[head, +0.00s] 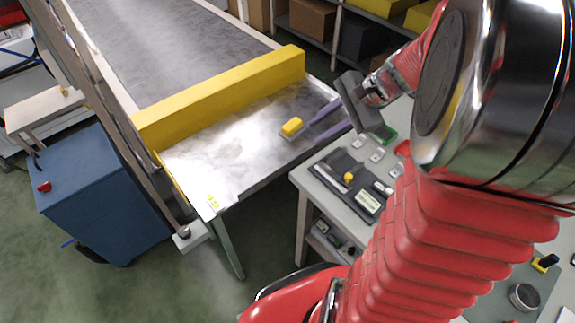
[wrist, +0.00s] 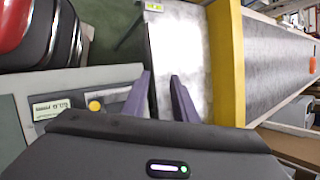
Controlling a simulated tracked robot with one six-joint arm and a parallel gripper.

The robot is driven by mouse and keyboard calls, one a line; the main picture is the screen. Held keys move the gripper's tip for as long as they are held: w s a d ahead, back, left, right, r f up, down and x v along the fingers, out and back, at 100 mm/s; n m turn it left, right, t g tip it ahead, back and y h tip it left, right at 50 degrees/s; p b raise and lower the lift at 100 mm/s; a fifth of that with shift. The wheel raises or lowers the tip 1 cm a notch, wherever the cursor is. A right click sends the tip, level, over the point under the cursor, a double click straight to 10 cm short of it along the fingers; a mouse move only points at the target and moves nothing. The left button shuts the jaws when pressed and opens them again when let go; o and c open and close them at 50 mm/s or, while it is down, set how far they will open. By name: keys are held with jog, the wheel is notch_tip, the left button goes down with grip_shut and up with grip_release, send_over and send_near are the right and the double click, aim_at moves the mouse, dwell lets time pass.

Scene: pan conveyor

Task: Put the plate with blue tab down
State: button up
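I cannot make out a plate with a blue tab in either view. A small block with a yellow top and a greyish base (head: 291,127) lies on the bare metal end of the conveyor (head: 225,160). My gripper (head: 316,131) is over the right edge of that metal surface, its purple fingers pointing left, just right of the yellow-topped block. The fingers are apart. In the wrist view my gripper (wrist: 161,76) shows nothing between its fingers but the background.
A yellow barrier (head: 225,95) crosses the conveyor. A blue cabinet (head: 105,195) stands left. The metal left of the block is clear.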

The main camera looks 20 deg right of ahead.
jog(key=s+a+r+n+h, duration=0.2)
jog(key=s+a+r+n, duration=0.1)
jog(key=s+a+n, duration=0.3)
jog(key=s+a+r+n+h, duration=0.3)
jog(key=s+a+n, duration=0.3)
jog(key=a+n, duration=0.2)
jog(key=n, duration=0.2)
jog(key=shift+s+a+r+n+t+h, duration=0.3)
jog(key=shift+s+a+r+n+t, duration=0.05)
jog(key=shift+n+t, duration=0.05)
jog(key=shift+d, duration=0.15)
